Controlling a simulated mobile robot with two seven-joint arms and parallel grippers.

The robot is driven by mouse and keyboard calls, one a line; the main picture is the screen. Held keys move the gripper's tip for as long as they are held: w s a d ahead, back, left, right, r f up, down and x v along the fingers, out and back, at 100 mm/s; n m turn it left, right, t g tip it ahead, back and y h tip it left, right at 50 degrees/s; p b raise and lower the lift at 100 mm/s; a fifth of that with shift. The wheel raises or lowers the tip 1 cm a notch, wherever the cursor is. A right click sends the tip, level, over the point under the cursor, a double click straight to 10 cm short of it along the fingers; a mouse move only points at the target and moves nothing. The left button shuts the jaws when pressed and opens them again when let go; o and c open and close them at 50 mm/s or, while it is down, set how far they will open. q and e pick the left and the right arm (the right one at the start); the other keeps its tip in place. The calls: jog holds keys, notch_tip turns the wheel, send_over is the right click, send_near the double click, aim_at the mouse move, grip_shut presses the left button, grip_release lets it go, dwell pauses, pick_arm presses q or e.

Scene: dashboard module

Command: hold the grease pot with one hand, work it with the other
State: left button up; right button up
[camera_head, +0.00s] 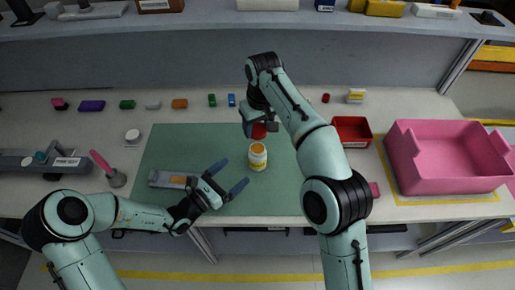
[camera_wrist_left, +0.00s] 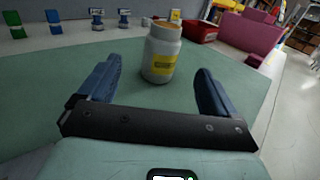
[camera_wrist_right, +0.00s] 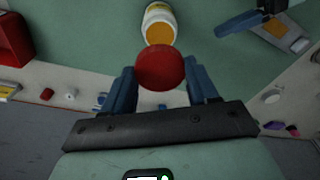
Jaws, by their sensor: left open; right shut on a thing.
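The grease pot (camera_head: 257,160) is a white jar with a yellow label, standing upright on the green mat (camera_head: 205,137). Its top is open and orange content shows in the right wrist view (camera_wrist_right: 160,33). My left gripper (camera_head: 230,175) is open and empty, to the pot's lower left. In the left wrist view the pot (camera_wrist_left: 161,55) appears between and just beyond its fingertips, apart from both. My right gripper (camera_wrist_right: 160,71) is shut on a round red lid (camera_wrist_right: 160,66). It holds the lid (camera_head: 259,131) away from the pot, behind it in the head view.
A grey tool with an orange part (camera_head: 172,179) lies on the mat's left. A pink-handled tool (camera_head: 106,168) stands further left. A red tray (camera_head: 352,128) and a large pink bin (camera_head: 445,165) are at right. Several small coloured parts line the back.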

pick_arm(q)
jog(key=shift+s+r, duration=0.1)
jog(key=shift+s, duration=0.4)
pick_arm(e)
jog(key=shift+s+r, duration=0.15)
jog(key=shift+s, duration=0.35)
pick_arm(q)
jog(key=shift+w+d, duration=0.25)
jog(key=shift+w, duration=0.1)
pick_arm(e)
jog(key=shift+w, duration=0.15)
pick_arm(q)
jog(key=x, duration=1.1)
jog(key=shift+w+d, duration=0.1)
jog(key=shift+w, duration=0.05)
jog(key=c, duration=1.5)
pick_arm(e)
send_over(258, 148)
jog(key=shift+s+f, duration=0.2)
jog(key=shift+f, duration=2.35)
jog(key=shift+f, duration=0.1)
jog(key=shift+f, duration=0.8)
